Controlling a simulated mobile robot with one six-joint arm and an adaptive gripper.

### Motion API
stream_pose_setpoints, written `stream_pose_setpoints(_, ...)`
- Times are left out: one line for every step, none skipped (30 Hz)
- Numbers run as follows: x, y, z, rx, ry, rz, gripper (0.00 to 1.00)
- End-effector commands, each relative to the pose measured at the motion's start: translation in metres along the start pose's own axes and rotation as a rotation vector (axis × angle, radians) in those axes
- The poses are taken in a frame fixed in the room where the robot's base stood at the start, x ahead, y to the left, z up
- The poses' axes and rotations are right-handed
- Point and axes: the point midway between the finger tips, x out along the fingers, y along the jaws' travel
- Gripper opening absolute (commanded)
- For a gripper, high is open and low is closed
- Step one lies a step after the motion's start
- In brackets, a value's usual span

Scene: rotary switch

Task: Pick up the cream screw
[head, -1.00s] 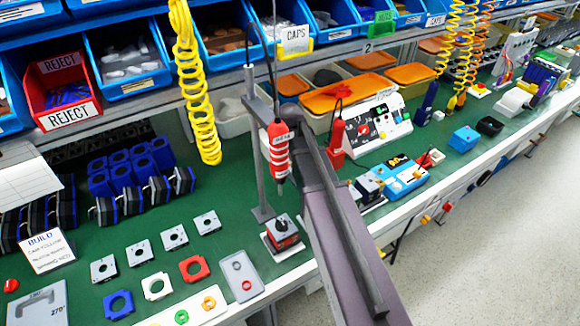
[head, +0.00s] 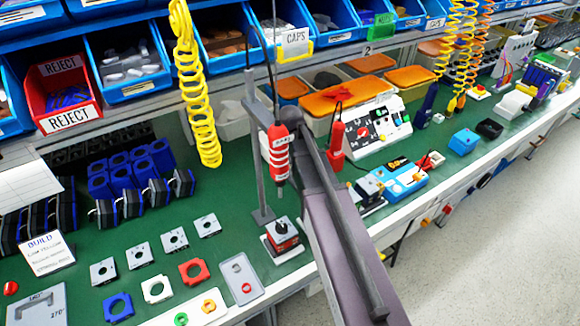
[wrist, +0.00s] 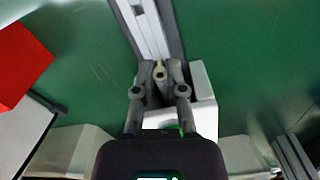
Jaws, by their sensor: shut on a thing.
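My gripper (wrist: 160,72) shows in the wrist view, with its two grey fingers closed in toward each other. A small pale, cream-looking piece (wrist: 160,74) sits between the fingertips, and the fingers are shut on it. It looks like the cream screw, but it is too small to make out its shape. In the head view my own arm reaches over the bench, and the gripper and the piece are hidden behind it.
The green bench (head: 225,215) carries a red screwdriver (head: 279,150) hanging on a stand, square plates, a blue device (head: 405,178) and a white control box (head: 377,130). Blue bins line the shelf. In the wrist view a white block (wrist: 203,85) and a grey rail (wrist: 150,30) lie close to the fingertips.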

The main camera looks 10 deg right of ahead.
Motion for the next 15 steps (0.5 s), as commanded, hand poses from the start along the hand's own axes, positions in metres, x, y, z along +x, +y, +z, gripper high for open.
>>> stream_pose_setpoints(0.0, 0.0, 0.0, 0.0, 0.0, 0.0, 0.0)
stream_pose_setpoints(0.0, 0.0, 0.0, 0.0, 0.0, 0.0, 0.0)
stream_pose_setpoints(0.0, 0.0, 0.0, 0.0, 0.0, 0.0, 0.0)
stream_pose_setpoints(-0.001, 0.0, 0.0, 0.0, 0.0, 0.0, 0.0)
stream_pose_setpoints(-0.001, 0.0, 0.0, 0.0, 0.0, 0.0, 0.0)
stream_pose_setpoints(-0.002, 0.0, 0.0, 0.0, 0.0, 0.0, 0.0)
stream_pose_setpoints(-0.002, 0.0, 0.0, 0.0, 0.0, 0.0, 0.0)
stream_pose_setpoints(-0.003, 0.0, 0.0, 0.0, 0.0, 0.0, 0.0)
stream_pose_setpoints(-0.004, 0.0, 0.0, 0.0, 0.0, 0.0, 0.0)
stream_pose_setpoints(-0.005, 0.0, 0.0, 0.0, 0.0, 0.0, 0.0)
stream_pose_setpoints(-0.007, 0.0, 0.0, 0.0, 0.0, 0.0, 0.0)
stream_pose_setpoints(-0.009, 0.0, 0.0, 0.0, 0.0, 0.0, 0.0)
stream_pose_setpoints(-0.011, 0.0, 0.0, 0.0, 0.0, 0.0, 0.0)
stream_pose_setpoints(-0.012, 0.0, 0.0, 0.0, 0.0, 0.0, 0.0)
stream_pose_setpoints(-0.015, 0.0, 0.0, 0.0, 0.0, 0.0, 0.0)
